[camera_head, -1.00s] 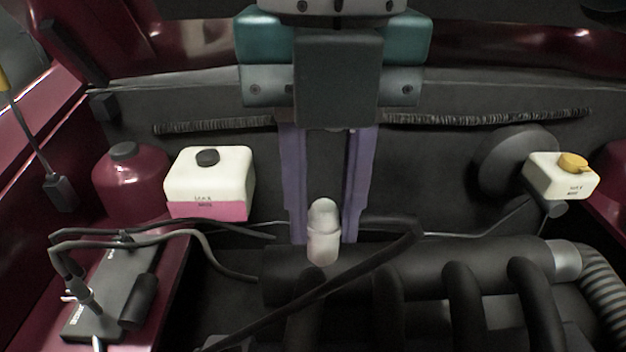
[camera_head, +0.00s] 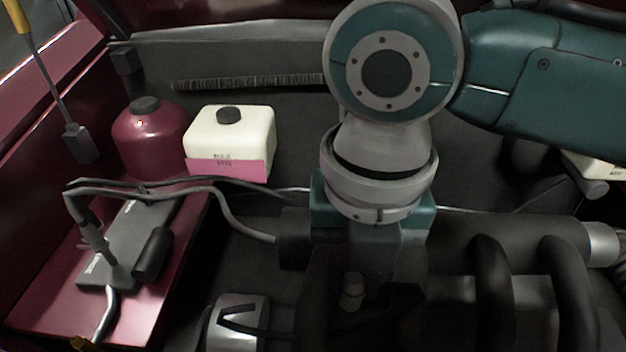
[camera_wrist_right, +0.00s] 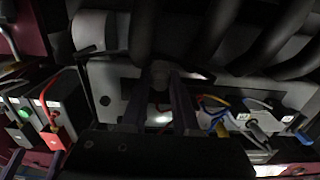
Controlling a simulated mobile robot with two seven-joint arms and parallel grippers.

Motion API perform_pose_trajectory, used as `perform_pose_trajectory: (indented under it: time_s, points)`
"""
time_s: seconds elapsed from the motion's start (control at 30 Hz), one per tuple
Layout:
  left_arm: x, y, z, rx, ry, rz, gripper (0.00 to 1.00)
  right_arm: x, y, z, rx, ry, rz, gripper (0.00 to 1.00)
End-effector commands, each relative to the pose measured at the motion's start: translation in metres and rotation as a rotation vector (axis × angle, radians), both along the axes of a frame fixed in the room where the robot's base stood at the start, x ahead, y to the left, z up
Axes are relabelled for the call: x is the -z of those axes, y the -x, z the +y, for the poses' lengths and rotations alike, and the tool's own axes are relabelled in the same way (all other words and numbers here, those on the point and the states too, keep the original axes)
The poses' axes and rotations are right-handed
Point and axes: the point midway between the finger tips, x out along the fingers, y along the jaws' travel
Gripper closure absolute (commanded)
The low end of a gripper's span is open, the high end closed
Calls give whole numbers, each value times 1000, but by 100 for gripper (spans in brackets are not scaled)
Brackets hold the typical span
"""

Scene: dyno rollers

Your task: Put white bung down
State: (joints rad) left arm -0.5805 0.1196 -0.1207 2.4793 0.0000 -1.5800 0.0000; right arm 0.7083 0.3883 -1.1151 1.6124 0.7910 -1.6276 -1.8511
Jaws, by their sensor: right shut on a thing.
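The white bung (camera_head: 352,290) shows as a small pale cylinder low in the head view, in shadow beneath my right wrist. In the right wrist view the two purple fingers of my right gripper (camera_wrist_right: 163,78) are shut on it near the middle, among dark pipes. The bung is too dark there to make out clearly. In the head view my right arm and wrist hide most of the gripper and what is around it. I cannot tell whether the bung touches anything below. My left gripper is not in view.
Thick black pipes (camera_head: 490,300) run close by on the right. A white reservoir with pink liquid (camera_head: 230,140) and a dark red bottle (camera_head: 150,140) stand at the back left. A black device with cables (camera_head: 130,245) lies on the red ledge. In the wrist view, coloured wires (camera_wrist_right: 215,115) lie close to the fingers.

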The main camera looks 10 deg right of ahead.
Motion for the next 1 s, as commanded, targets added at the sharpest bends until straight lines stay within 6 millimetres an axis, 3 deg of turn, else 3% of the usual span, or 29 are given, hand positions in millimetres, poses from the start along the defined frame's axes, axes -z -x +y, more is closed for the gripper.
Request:
perform_pose_trajectory:
  time_s: [0.1, 0.2, 0.6, 0.63, 0.87, 1.0]
  points:
    - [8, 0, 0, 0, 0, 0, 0, 23, 1, 0, 1, 1, 3, 100]
    - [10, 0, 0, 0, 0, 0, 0, 32, 0, 0, 1, 1, 1, 100]
    - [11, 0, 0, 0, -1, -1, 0, 36, 0, 0, 0, 1, 0, 100]
    - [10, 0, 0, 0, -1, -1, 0, 35, 0, 0, 0, 1, 0, 69]
    - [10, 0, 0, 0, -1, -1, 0, 35, 0, 0, 0, 1, 0, 43]
    - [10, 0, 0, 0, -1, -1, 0, 35, 0, 0, 0, 1, 0, 42]
